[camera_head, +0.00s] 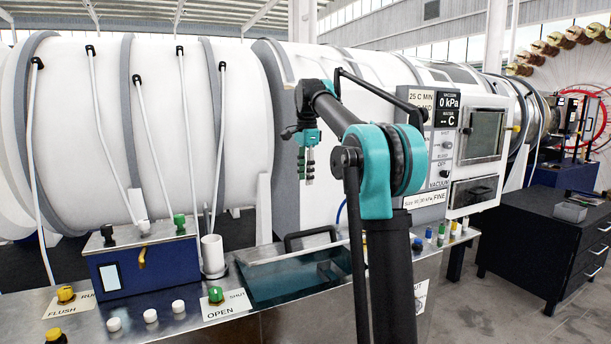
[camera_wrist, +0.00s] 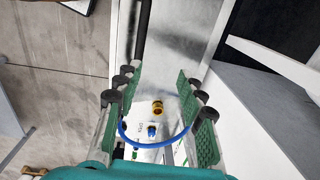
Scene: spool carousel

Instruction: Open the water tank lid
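The water tank (camera_head: 300,282) is a recessed, teal-tinted basin in the steel bench, left of my arm. A flat metal lid (camera_head: 275,253) with a black bar handle (camera_head: 310,233) lies along its back edge. My arm hides part of the tank's right side, and I cannot tell how far the lid covers it. My gripper (camera_head: 308,178) hangs in the air above and behind the handle, apart from it, fingers pointing down. In the wrist view my gripper (camera_wrist: 163,112) has its two green-padded fingers spread with nothing held between them. I cannot make out the lid there.
A blue box (camera_head: 150,268) and white cup (camera_head: 213,257) stand left of the tank. A green OPEN/SHUT knob (camera_head: 215,294) is on the bench front. A control panel (camera_head: 440,135) rises at the right. A blue hose (camera_wrist: 155,143) loops below the fingers in the wrist view.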

